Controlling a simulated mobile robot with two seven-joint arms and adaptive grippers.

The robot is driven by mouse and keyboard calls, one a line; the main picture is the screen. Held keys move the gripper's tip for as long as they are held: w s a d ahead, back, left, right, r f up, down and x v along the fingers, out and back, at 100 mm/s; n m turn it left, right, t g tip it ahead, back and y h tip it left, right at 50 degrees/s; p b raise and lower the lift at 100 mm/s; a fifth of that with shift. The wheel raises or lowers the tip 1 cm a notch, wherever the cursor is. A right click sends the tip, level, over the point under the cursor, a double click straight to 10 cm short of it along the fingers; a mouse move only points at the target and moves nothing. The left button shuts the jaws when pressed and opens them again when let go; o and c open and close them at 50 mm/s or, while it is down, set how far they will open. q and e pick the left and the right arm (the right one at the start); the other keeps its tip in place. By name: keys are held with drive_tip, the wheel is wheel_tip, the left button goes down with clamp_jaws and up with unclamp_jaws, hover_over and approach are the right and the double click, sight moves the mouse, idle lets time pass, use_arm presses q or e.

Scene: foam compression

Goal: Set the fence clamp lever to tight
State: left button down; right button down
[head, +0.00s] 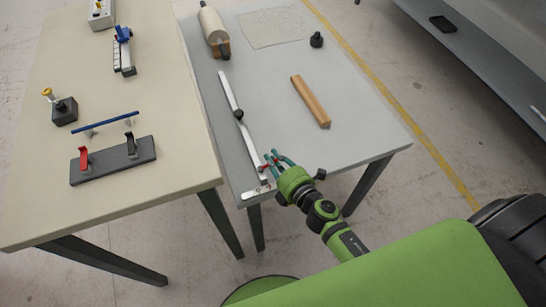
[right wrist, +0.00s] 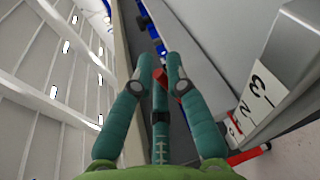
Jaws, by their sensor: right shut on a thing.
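The fence (head: 229,92) is a long pale metal bar lying along the left part of the grey table, with a black knob near its middle. My right gripper (head: 272,158) is at the fence's near end, by the table's front edge. Its green fingers are closed around a small red piece, which looks like the fence clamp lever (right wrist: 159,75); the fingertips hide much of it in the right wrist view. A white plate with numbers including 2 and 3 (right wrist: 262,86) lies to the right of the fingers there. My left gripper is not in view.
A wooden block (head: 311,101), a roller (head: 213,29) and a black knob-like weight (head: 316,40) stand on the grey table (head: 360,115). A beige table (head: 165,110) adjoins on the left, with a black base (head: 112,163) carrying red and black clips.

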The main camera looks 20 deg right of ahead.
drive_tip(key=shift+s+f+m+h+b, duration=0.1)
drive_tip(key=shift+s+m+h+b, duration=0.2)
drive_tip(key=shift+m+h, duration=0.3)
drive_tip(key=c, duration=1.2)
unclamp_jaws()
drive_tip(key=v, duration=1.2)
drive_tip(key=shift+s+a, duration=0.1)
drive_tip(key=shift+a, duration=0.1)
drive_tip(key=shift+f, duration=0.15)
